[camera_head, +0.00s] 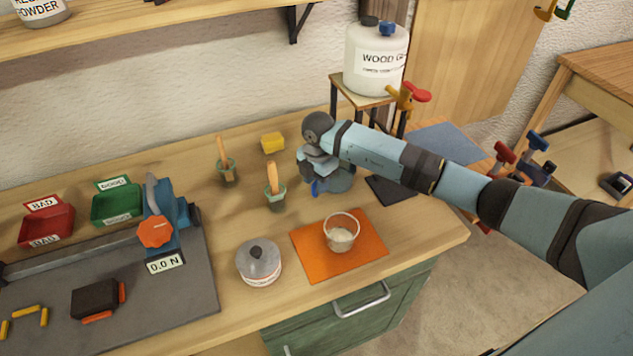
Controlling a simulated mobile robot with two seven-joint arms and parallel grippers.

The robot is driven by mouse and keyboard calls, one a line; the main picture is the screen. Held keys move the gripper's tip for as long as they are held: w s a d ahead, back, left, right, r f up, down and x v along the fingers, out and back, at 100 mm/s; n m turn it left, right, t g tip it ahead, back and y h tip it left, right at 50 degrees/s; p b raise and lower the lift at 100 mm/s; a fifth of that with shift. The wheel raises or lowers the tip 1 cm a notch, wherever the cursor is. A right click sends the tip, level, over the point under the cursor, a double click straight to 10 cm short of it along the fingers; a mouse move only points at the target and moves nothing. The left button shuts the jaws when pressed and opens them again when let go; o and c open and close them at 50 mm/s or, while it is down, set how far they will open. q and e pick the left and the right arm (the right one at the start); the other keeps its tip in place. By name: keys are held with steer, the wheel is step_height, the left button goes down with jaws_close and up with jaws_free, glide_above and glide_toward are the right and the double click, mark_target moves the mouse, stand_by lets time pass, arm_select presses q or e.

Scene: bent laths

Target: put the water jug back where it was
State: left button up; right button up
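My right arm comes in from the right and reaches over the bench. Its gripper (318,172) points down near the bench's middle. A grey-blue rounded thing (342,181) is right at the gripper, partly hidden by my wrist. It may be the water jug, but I cannot tell for sure. A small bright blue part shows at the gripper's lower edge. The fingers are too hidden to show whether they are open or shut on it. A dark square mat (391,190) lies bare just to the right. My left gripper is not in view.
An orange mat (305,257) carries a glass cup (341,232). A grey lidded tin (259,262) and two brush pots (275,195) stand left of it. A yellow block (272,142) lies behind. A large white jug (374,60) with a tap sits on a raised stand.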

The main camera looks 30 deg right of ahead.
step_height(320, 180, up, 11)
steer(key=b, duration=0.1)
steer(key=shift+d+r, duration=0.15)
steer(key=shift+d, duration=0.05)
stand_by(0.5)
